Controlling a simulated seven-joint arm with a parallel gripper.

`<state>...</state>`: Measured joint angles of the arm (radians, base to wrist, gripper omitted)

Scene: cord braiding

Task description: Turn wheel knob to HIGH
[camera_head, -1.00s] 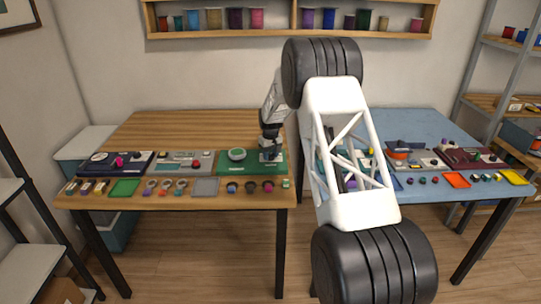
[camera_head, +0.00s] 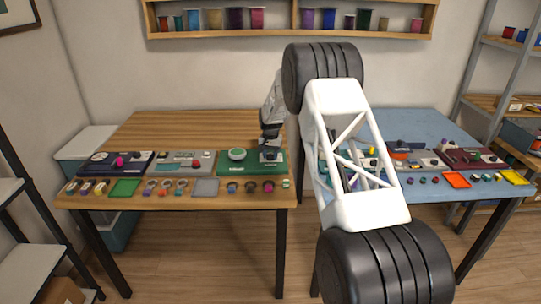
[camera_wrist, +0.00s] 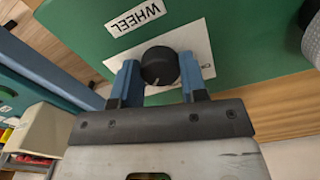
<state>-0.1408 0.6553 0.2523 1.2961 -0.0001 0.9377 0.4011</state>
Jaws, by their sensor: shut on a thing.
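The wheel knob (camera_wrist: 159,66) is a round black knob with a pale pointer mark near its lower left edge in the wrist view. It sits on a white scale plate (camera_wrist: 190,37) on the green panel (camera_wrist: 240,30), beside a label reading WHEEL (camera_wrist: 135,17). The scale's lettering is mostly hidden, so I cannot read where HIGH is. My gripper (camera_wrist: 158,70) has its two blue fingers on either side of the knob, shut on it. In the head view my gripper (camera_head: 270,152) is at the right end of the green panel (camera_head: 236,168); the knob is hidden there.
A round green-topped dial (camera_head: 237,155) stands left of my gripper on the same panel. Other panels (camera_head: 185,162) lie further left. Small parts and trays (camera_head: 206,187) line the table's front edge. The wooden table's back (camera_head: 180,125) is clear. A blue table (camera_head: 430,125) stands at right.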

